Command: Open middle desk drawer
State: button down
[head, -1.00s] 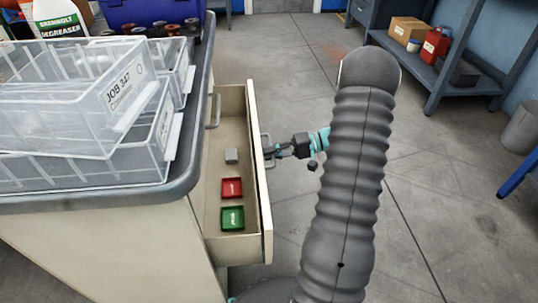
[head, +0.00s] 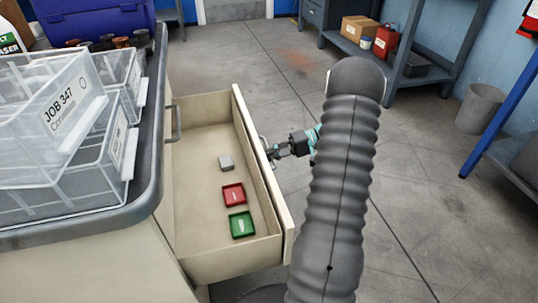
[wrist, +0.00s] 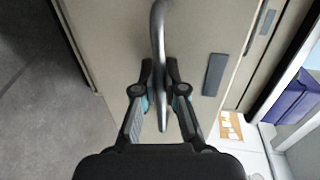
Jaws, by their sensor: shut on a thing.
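The desk drawer (head: 268,175) is cream-coloured and stands well open from the desk (head: 85,262) in the head view. Its bar handle shows in the wrist view as a grey curved bar (wrist: 158,40) running between my fingers. My gripper (wrist: 159,75) is shut on this handle; in the head view my gripper (head: 272,150) is at the outer face of the drawer front, partly hidden by my arm.
Clear plastic bins (head: 50,150) stand on the desk top. Another handle (head: 175,124) shows on the desk face beside the open drawer. A shelf unit (head: 420,80) with boxes and a grey bin (head: 478,108) are at the right. The floor around my arm is clear.

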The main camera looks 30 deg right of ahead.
jog(key=c, duration=1.2)
grip_release()
jog(key=shift+d, duration=0.1)
jog(key=v, duration=1.2)
